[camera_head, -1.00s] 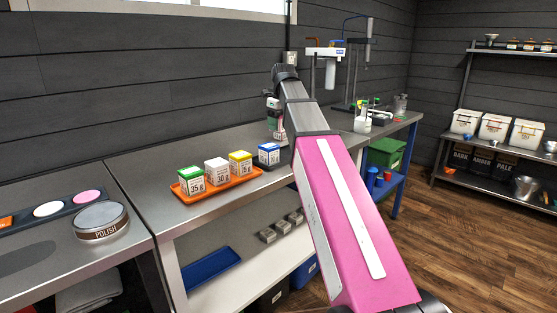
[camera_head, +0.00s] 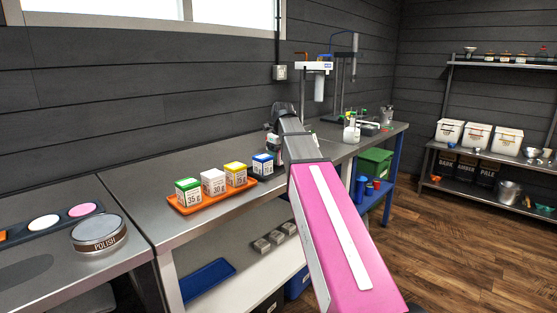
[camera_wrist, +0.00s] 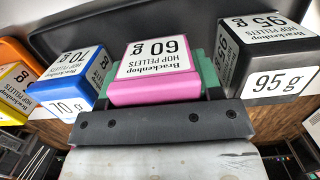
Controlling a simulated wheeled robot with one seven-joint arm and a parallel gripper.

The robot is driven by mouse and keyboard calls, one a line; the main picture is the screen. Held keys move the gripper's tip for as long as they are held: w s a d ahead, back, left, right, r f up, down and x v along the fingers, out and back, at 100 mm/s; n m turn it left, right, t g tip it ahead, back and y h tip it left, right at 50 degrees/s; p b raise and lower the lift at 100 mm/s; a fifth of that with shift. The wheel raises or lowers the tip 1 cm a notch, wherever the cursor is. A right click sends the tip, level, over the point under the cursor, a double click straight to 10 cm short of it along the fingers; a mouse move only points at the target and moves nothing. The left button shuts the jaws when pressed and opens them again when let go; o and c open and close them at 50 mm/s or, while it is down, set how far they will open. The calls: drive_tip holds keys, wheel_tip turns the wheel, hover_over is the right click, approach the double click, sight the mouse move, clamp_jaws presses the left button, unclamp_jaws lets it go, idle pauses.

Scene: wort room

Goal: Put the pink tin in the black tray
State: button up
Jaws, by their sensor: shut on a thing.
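The pink tin (camera_wrist: 152,92), with a white label reading 60 g, is held in my gripper (camera_wrist: 160,80), between greenish finger pads. In the head view my gripper (camera_head: 272,146) is low over the counter, just above and behind the blue tin (camera_head: 262,164), and the held tin is mostly hidden. A dark tray edge, seemingly the black tray (camera_head: 264,175), shows under the blue tin; my arm covers the rest. In the wrist view, the blue 70 g tin (camera_wrist: 72,85) is left of the pink tin and a dark 95 g tin (camera_wrist: 265,60) is right. I cannot tell whether the pink tin touches the tray.
An orange tray (camera_head: 212,203) with green (camera_head: 188,191), pale (camera_head: 213,181) and yellow (camera_head: 236,174) tins stands left of the blue tin. A polish tin (camera_head: 98,233) is on the nearer counter. Bottles and a stand are farther back. The counter behind the tins is clear.

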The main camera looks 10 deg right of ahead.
drive_tip(key=shift+f, duration=0.65)
drive_tip(key=o, duration=1.1)
drive_tip(key=shift+f, duration=0.15)
drive_tip(key=shift+c, duration=0.2)
drive_tip(key=r, duration=0.8)
drive_tip(key=s+r, duration=0.1)
drive_tip(key=r, duration=0.2)
drive_tip(key=shift+d+r, duration=0.4)
drive_tip(key=shift+s+r, duration=0.1)
drive_tip(key=shift+r, duration=0.15)
